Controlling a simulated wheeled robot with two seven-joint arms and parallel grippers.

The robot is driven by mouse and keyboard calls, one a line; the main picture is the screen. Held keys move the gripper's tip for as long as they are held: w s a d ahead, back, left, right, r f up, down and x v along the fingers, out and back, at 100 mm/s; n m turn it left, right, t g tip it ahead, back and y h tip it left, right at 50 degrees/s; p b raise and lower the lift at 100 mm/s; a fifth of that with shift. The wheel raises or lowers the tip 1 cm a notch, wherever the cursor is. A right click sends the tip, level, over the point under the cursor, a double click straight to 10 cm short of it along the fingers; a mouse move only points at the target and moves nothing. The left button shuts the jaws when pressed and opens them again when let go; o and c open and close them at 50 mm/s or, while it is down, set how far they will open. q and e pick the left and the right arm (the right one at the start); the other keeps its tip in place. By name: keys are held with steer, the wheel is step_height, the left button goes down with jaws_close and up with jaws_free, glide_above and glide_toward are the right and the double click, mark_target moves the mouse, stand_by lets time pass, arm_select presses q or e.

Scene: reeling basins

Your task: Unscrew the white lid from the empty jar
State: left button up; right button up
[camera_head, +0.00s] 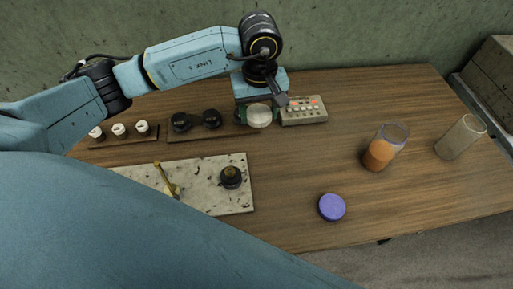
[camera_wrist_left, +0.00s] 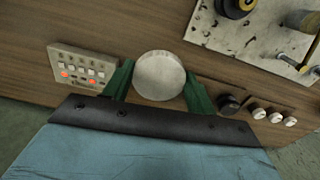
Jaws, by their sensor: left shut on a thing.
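My left gripper (camera_head: 262,112) is at the back of the table, beside the button box. In the left wrist view its two green fingers (camera_wrist_left: 158,88) stand on either side of the round white lid (camera_wrist_left: 159,73) and are shut on it. The lid also shows in the head view (camera_head: 259,117), partly covered by the gripper. I cannot tell whether a jar is under the lid. A clear, empty-looking jar (camera_head: 460,138) without a lid stands at the right of the table. My right gripper is not in view.
A jar with orange contents (camera_head: 379,154) stands right of centre, and a purple lid (camera_head: 332,207) lies in front of it. The button box (camera_head: 303,111), black knobs (camera_head: 181,122) and a speckled slab (camera_head: 205,178) are near the gripper. The table's middle is clear.

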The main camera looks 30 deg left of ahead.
mark_target(258, 146)
arm_select(q)
steer(key=shift+a+f+n, duration=0.1)
steer(key=shift+f+n, duration=0.3)
steer(key=shift+f, duration=0.25)
step_height(258, 146, down, 10)
steer(key=shift+r, duration=0.1)
steer(key=o, duration=1.1)
steer(key=shift+f, duration=0.2)
steer(key=shift+a, duration=0.1)
step_height(258, 146, up, 12)
steer(key=shift+r, duration=0.2)
steer(key=shift+s, duration=0.1)
